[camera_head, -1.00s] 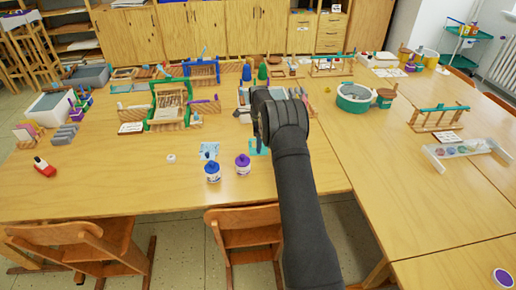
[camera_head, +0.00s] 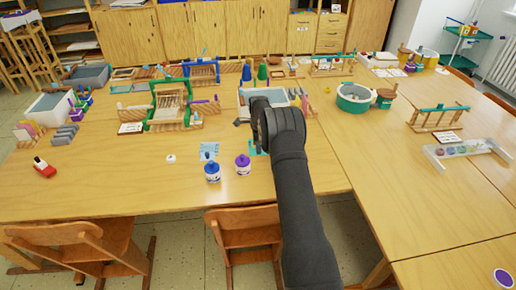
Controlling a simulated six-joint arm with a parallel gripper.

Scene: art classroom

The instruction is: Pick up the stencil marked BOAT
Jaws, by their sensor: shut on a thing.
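My arm reaches forward over the middle table, and its wrist hides most of my gripper (camera_head: 241,122). Only a small dark part shows left of the wrist. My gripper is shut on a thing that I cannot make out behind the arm. A teal flat piece (camera_head: 255,147), perhaps a stencil, shows partly at the arm's left edge. A pale blue flat piece (camera_head: 209,149), also stencil-like, lies on the table to its left. No BOAT marking is readable on either piece.
A blue-capped bottle (camera_head: 212,173) and a purple-capped bottle (camera_head: 243,165) stand just in front of the flat pieces. A white-rimmed tray (camera_head: 246,97) lies behind my wrist. A green-framed loom (camera_head: 152,107) stands back left. The table's front left (camera_head: 110,190) is clear.

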